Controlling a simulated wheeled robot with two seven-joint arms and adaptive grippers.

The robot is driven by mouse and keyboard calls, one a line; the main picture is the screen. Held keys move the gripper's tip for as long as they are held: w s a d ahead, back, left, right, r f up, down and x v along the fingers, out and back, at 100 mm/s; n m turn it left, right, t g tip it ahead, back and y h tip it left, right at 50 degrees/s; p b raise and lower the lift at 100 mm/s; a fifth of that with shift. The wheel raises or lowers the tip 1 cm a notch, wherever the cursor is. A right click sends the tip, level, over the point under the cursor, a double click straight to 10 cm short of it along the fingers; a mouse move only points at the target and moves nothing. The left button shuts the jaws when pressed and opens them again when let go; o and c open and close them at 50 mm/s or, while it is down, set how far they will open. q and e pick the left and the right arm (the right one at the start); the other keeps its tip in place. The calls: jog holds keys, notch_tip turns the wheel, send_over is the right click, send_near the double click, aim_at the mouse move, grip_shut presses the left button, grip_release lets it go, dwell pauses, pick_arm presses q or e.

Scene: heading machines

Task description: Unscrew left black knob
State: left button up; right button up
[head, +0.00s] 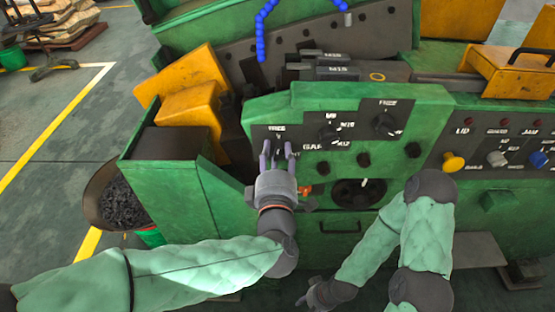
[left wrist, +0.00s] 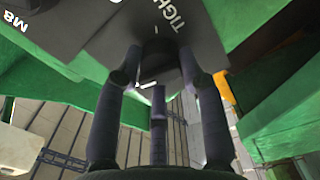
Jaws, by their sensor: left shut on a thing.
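The left black knob (left wrist: 158,56) sits on a dark plate with white lettering on the green machine. In the left wrist view it is between the fingers of my left gripper (left wrist: 160,75), which are closed around it. In the head view my left gripper (head: 278,150) reaches up to this plate (head: 262,131), and its fingers mostly hide the knob. My right gripper (head: 318,296) hangs low near the bottom edge, away from the knobs; its fingers are too small to read.
Other black knobs, a middle one (head: 328,133) and a right one (head: 384,124), are on the same green panel. A handwheel (head: 359,193) is below them. A control panel with a yellow button (head: 453,162) is at right. A bowl of dark shavings (head: 118,203) is at left.

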pick_arm(q)
jog(key=shift+a+r+n, duration=0.2)
jog(key=shift+r+n, duration=0.05)
jog(key=shift+n, duration=0.45)
jog(key=o, duration=1)
jog(key=shift+w+f, duration=0.1)
jog(key=shift+o, duration=0.6)
jog(key=shift+a, duration=0.15)
jog(key=shift+f, duration=0.15)
jog(key=shift+s+d, duration=0.2)
jog(key=shift+s, duration=0.3)
jog(key=s, duration=1.1)
